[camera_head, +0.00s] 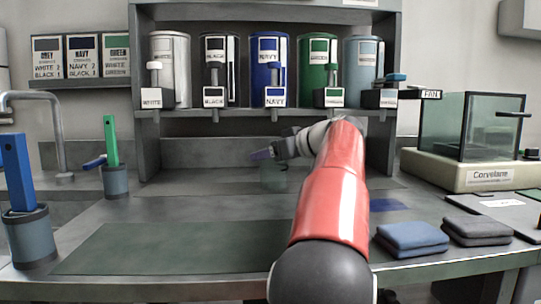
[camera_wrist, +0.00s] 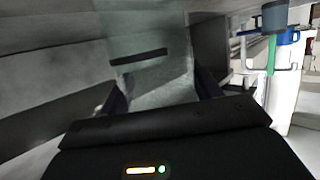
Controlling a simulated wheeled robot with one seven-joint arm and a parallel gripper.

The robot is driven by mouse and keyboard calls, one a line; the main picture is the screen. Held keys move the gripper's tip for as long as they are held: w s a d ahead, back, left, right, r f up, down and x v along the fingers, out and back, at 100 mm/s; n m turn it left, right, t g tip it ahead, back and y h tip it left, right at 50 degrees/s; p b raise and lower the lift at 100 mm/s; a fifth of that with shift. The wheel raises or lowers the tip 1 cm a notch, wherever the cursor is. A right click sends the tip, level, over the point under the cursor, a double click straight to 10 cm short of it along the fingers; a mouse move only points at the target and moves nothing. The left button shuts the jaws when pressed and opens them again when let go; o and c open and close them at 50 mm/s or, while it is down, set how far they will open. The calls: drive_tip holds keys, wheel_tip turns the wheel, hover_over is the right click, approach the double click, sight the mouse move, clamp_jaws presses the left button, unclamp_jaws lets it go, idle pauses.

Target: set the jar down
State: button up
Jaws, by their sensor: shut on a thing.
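The jar (camera_head: 273,176) is clear, faintly greenish glass. In the head view it is at the back of the counter, below the navy dispenser, partly hidden by my gripper (camera_head: 268,155). My gripper is shut on it. In the wrist view the jar (camera_wrist: 150,50) stands out between the two dark fingers of my gripper (camera_wrist: 160,92), with a dark bar across it. I cannot tell whether its base touches the counter. It looks empty, though the glass is hard to read.
A rack holds several dispensers, including a navy one (camera_head: 269,70) and a green one (camera_head: 318,68). A green mat (camera_head: 170,248) lies front left, bare. Folded cloths (camera_head: 412,238) lie front right. A glass-sided box (camera_head: 485,135) stands right. Tool cups (camera_head: 115,183) stand left.

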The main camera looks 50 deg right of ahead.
drive_tip(key=shift+f, duration=0.1)
drive_tip(key=o, duration=1.3)
drive_tip(key=shift+c, duration=0.2)
drive_tip(key=shift+r, duration=0.25)
drive_tip(key=v, duration=1.2)
drive_tip(key=shift+s+f, duration=0.1)
drive_tip(key=shift+f, duration=0.05)
